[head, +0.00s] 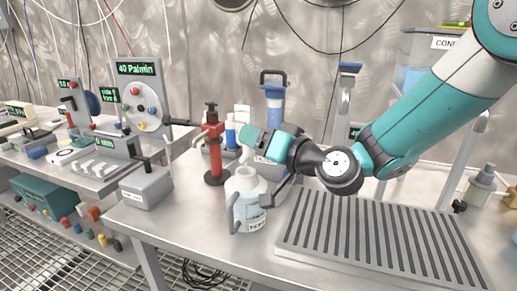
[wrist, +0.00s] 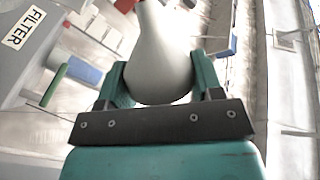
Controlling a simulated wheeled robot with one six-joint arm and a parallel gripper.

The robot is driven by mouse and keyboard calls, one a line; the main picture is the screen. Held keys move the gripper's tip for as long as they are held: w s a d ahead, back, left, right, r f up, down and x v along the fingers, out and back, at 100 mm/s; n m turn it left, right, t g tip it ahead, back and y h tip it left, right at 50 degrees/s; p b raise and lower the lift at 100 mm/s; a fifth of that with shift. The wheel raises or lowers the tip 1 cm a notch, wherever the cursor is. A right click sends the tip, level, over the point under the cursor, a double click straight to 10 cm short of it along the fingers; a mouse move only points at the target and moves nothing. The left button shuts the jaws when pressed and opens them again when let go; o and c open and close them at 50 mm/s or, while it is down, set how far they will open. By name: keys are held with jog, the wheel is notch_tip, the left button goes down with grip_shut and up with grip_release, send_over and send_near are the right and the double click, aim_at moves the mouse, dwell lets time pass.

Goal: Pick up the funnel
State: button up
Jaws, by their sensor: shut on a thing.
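In the wrist view a smooth pale white piece, which looks like the funnel (wrist: 163,60), lies between the two teal fingers of my gripper (wrist: 160,84). The fingers are shut on its rounded wide part, and it narrows away from the palm. Its far end runs out of the top of the picture. In the head view my gripper (head: 255,139) is a teal shape above the bench, above and behind a white bottle (head: 247,205). I cannot make out the funnel in the head view; my gripper seems to hide it.
A red stand (head: 213,150) is left of my gripper. A blue-topped filter housing (head: 274,103) stands behind it. A slotted grey drain tray (head: 375,240) fills the right front of the bench. A grey box marked FILTER (wrist: 30,50) shows in the wrist view.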

jog(key=b+v, duration=1.1)
jog(key=v, duration=0.6)
jog(key=shift+s+d+f+b, duration=0.2)
jog(key=shift+s+d+b, duration=0.1)
jog(key=shift+b, duration=0.1)
jog(key=shift+r, duration=0.1)
jog(key=shift+r+p, duration=1.25)
jog(key=shift+r, duration=0.3)
